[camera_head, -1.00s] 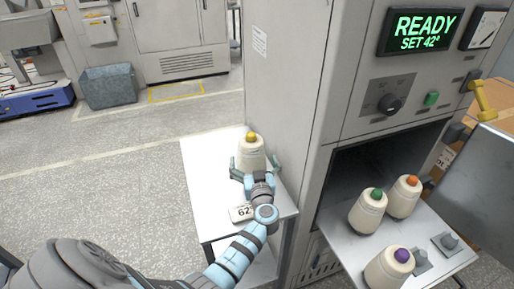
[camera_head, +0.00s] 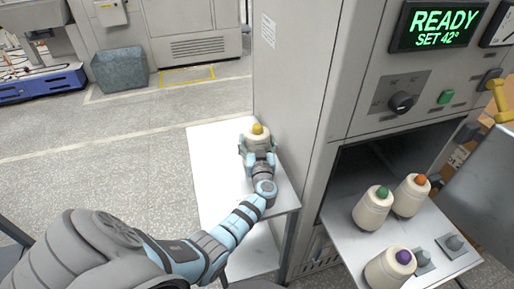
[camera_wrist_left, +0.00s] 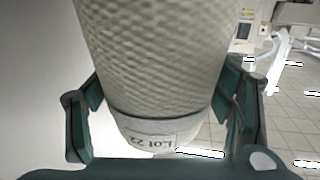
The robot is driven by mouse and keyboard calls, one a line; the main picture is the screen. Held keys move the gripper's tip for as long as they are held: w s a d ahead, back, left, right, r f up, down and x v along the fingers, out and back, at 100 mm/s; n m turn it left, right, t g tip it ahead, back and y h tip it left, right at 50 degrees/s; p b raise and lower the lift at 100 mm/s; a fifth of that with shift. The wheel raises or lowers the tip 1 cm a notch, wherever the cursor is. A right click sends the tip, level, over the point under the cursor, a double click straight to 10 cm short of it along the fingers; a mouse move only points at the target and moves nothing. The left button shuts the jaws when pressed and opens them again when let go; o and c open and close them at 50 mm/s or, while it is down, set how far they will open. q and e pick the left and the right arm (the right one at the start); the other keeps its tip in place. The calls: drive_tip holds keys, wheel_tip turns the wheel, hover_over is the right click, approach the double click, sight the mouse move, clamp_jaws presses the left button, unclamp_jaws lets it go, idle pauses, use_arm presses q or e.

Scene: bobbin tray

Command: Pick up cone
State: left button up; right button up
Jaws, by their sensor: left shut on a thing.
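The cone (camera_head: 258,141) is a cream yarn cone with a yellow tip, over the white side table beside the machine. My left gripper (camera_head: 257,153) is shut on it, with a finger at each side. In the left wrist view the cone (camera_wrist_left: 155,60) fills the middle, its wound yarn and a "Lot 22" label showing between the green fingers of the gripper (camera_wrist_left: 160,115). I cannot tell whether its base touches the table. My right gripper is not in view.
The white side table (camera_head: 213,170) stands against the grey machine (camera_head: 300,90). A tray (camera_head: 435,222) out of the machine's opening holds cones with green (camera_head: 373,207), orange (camera_head: 411,195) and purple (camera_head: 390,268) tips, and bare pegs. Its display reads READY.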

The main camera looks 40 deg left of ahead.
use_arm(q)
wheel_tip(320, 180, up, 10)
drive_tip(key=p, duration=0.4)
drive_tip(key=shift+w+a+r, duration=0.1)
drive_tip(key=shift+r, duration=0.15)
wheel_tip(320, 180, up, 18)
drive_tip(key=shift+f+p, duration=0.25)
drive_tip(key=shift+p, duration=0.65)
drive_tip(key=shift+r, duration=0.1)
wheel_tip(320, 180, up, 20)
drive_tip(key=p, duration=0.3)
hover_over(257, 125)
drive_tip(key=shift+f, duration=0.2)
